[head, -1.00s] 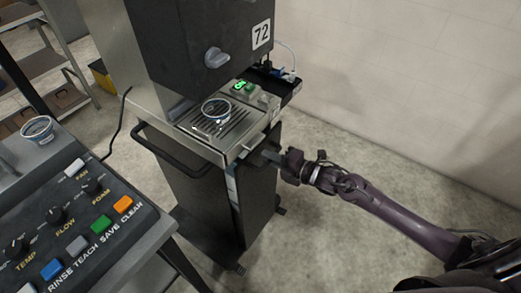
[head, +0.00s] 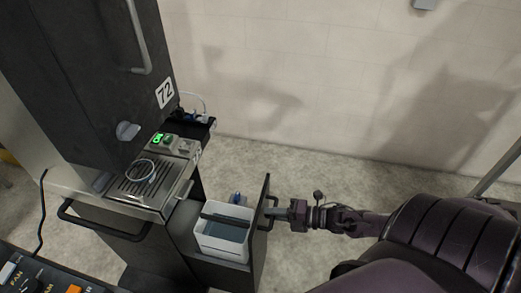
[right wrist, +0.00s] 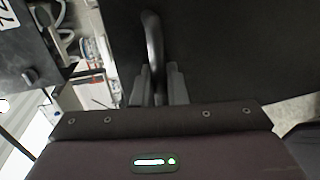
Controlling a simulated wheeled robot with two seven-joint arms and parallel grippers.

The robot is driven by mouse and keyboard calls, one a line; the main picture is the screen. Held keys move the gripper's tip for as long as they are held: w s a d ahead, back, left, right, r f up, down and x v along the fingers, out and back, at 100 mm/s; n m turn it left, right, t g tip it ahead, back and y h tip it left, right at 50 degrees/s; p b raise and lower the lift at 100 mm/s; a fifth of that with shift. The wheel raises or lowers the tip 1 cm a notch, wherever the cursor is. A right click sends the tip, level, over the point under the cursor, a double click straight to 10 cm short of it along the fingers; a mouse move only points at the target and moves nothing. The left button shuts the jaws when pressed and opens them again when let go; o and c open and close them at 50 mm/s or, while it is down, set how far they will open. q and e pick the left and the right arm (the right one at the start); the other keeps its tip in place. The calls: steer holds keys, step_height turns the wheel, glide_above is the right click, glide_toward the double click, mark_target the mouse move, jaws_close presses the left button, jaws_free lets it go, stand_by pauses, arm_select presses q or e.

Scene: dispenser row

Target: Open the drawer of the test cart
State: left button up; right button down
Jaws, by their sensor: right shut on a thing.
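The test cart (head: 110,226) is a dark cabinet with a black push bar, under the machine marked 72. Its drawer (head: 258,240) stands pulled out to the right, with its dark front panel well away from the cart body. Inside the drawer is a white bin (head: 222,252) with a dark bar across it, and a small blue-and-clear item behind. My right gripper (head: 276,213) is shut on the drawer's dark handle (head: 270,200). In the right wrist view both fingers (right wrist: 158,88) close around the handle bar (right wrist: 152,35). My left gripper is not in view.
The machine (head: 100,70) has a drip tray (head: 135,180) with a ring-shaped rim on it and a green-lit switch (head: 158,138). A button panel (head: 40,278) is at lower left. Pale floor lies right of the drawer, with a wall behind.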

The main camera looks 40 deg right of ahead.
steer(key=shift+s+d, duration=0.3)
steer(key=shift+s, duration=0.05)
steer(key=c, duration=1.8)
jaws_free()
steer(key=v, duration=0.7)
steer(key=shift+s+d, duration=0.2)
steer(key=shift+s, duration=0.1)
